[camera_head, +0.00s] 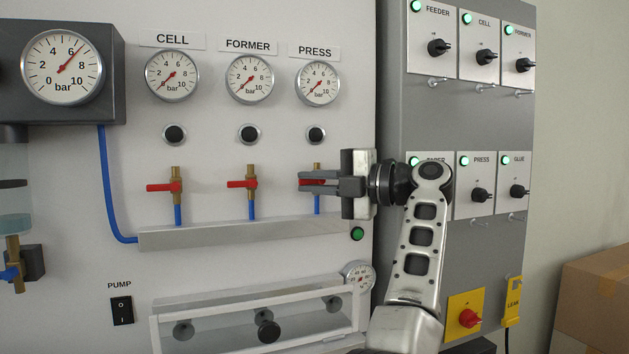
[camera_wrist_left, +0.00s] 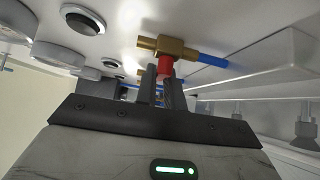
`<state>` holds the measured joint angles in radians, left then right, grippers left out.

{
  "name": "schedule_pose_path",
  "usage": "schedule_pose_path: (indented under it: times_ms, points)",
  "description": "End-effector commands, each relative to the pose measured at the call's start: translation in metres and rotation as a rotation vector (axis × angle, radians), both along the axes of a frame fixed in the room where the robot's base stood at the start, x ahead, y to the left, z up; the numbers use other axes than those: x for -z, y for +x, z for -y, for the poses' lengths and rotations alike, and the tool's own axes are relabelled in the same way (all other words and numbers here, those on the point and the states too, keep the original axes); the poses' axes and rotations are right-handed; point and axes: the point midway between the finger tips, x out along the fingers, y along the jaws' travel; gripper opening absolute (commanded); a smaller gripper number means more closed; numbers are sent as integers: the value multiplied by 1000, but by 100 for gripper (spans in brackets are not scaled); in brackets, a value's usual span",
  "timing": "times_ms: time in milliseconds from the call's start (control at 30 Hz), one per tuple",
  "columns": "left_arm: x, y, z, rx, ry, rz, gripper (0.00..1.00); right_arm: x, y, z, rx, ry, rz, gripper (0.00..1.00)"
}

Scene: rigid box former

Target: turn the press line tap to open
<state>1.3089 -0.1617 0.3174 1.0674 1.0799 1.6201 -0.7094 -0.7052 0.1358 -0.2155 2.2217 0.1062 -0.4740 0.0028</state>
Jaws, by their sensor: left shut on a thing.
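The press line tap is the rightmost of three taps. Its brass body (camera_head: 317,167) sits on a blue pipe below the PRESS gauge (camera_head: 317,83), and its needle is near 0. Its red handle (camera_head: 304,175) points sideways, across the pipe, and is partly hidden by my fingers. My left gripper (camera_head: 318,182) is shut on this red handle. In the left wrist view the red handle (camera_wrist_left: 165,66) lies between the two fingers (camera_wrist_left: 163,84), below the brass body (camera_wrist_left: 168,46). My right gripper is not in view.
The CELL tap (camera_head: 165,187) and FORMER tap (camera_head: 242,184) stand to the left, red handles also sideways. A grey ledge (camera_head: 250,232) runs below the taps. A switch cabinet (camera_head: 470,120) stands at right, behind my arm. A cardboard box (camera_head: 595,300) is at lower right.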

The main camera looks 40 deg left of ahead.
Motion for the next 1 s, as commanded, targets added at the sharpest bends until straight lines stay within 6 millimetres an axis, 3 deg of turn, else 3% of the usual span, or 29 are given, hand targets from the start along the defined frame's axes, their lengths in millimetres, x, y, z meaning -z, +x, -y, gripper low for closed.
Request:
schedule_pose_path:
  times_ms: [467,1000]
  points:
    - [2,1,2,1,-163,306,0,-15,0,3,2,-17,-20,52]
    - [12,6,4,1,-398,765,0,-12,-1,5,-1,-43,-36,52]
